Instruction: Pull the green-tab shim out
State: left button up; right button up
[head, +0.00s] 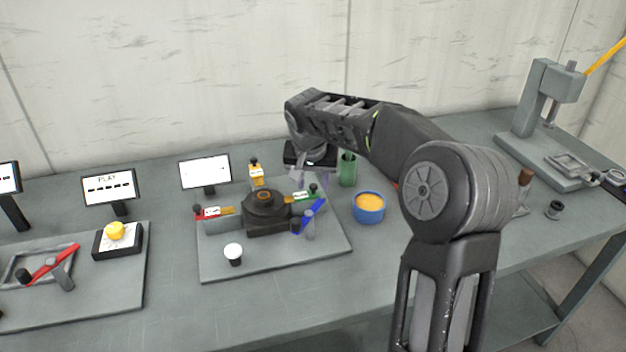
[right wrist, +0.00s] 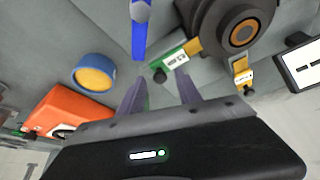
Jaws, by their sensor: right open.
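The green-tab shim (head: 302,196) sticks out from the right side of a dark round jack (head: 265,205), with a white label and a dark knob at its outer end. In the right wrist view the green tab (right wrist: 167,59) shows just ahead of my fingers. My right gripper (head: 312,177) is open behind the shim's outer end. In the wrist view its two fingers (right wrist: 161,80) stand apart, with the dark knob between their tips in the picture. Whether they are level with it I cannot tell. My left gripper is not in view.
A yellow-tab shim (head: 256,172) and a red-tab shim (head: 220,211) also stick out of the jack. A blue lever (head: 313,212) lies close in front of the green tab. A green cup (head: 348,168) and a blue bowl (head: 369,207) stand to the right.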

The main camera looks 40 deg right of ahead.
jog(key=shift+c, duration=0.2)
grip_shut()
dwell(1.2)
